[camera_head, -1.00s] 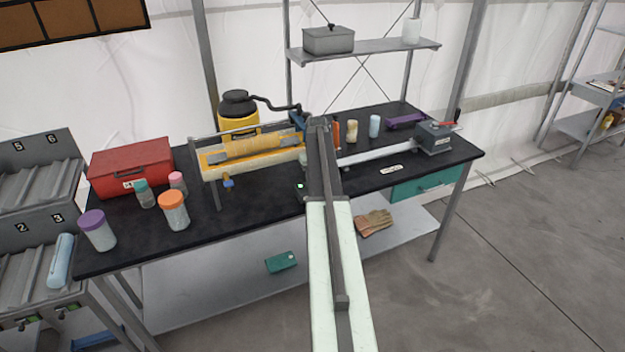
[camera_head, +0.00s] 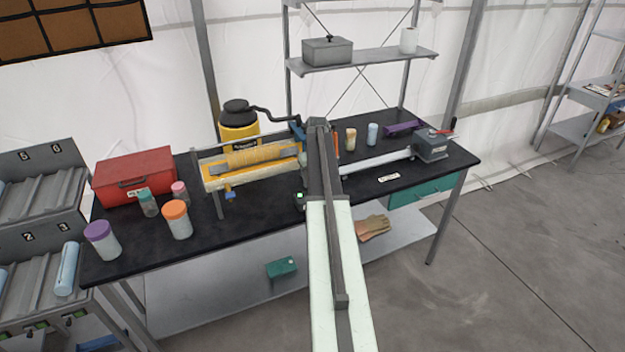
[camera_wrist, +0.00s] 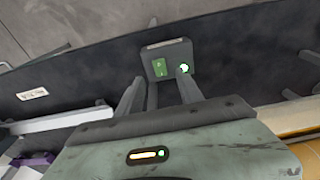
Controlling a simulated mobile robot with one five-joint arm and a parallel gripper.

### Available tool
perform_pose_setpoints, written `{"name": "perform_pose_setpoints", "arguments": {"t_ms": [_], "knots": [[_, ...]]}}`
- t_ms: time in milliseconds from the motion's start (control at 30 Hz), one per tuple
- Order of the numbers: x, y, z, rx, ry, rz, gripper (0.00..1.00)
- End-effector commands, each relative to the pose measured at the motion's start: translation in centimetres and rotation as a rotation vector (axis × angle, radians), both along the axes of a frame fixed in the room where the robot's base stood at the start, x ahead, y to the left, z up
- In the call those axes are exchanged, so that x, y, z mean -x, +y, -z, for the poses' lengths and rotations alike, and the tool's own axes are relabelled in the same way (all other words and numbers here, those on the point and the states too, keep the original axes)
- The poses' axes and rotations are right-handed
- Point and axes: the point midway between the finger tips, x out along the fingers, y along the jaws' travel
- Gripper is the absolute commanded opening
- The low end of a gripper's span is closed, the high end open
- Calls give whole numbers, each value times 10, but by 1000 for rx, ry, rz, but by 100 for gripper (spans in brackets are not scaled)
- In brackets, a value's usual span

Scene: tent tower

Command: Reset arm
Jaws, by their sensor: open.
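My arm reaches forward over the black workbench (camera_head: 130,238) in the head view and hides much of its middle. My gripper (camera_wrist: 160,84) shows in the wrist view, with its fingers apart and nothing seen held between them. A small grey box (camera_wrist: 168,47) with a green button and a lit round lamp is just beyond the fingertips. I cannot tell whether the fingers touch it. In the head view this box (camera_head: 300,203) is partly visible left of my arm, near the bench's front edge.
A yellow roller machine (camera_head: 250,163), a red toolbox (camera_head: 135,178) and several lidded jars, one orange-topped (camera_head: 177,221), stand on the bench's left. A grey block device (camera_head: 432,147) is at its right. Slotted racks (camera_head: 35,255) stand far left. Floor at right is clear.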

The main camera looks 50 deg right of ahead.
Motion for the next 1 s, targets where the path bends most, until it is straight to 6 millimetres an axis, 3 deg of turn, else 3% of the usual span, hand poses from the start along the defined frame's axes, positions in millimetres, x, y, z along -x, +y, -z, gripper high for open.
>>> {"name": "perform_pose_setpoints", "arguments": {"t_ms": [33,133,700,767,867,1000], "knots": [[1,1,-19,0,0,0,44],[2,1,-28,0,0,0,44],[1,8,-25,-1,1,-4,44],[-4,26,-22,-3,3,-17,44],[-16,89,-15,-10,12,-57,44],[-25,212,-2,-22,35,-135,44]]}}
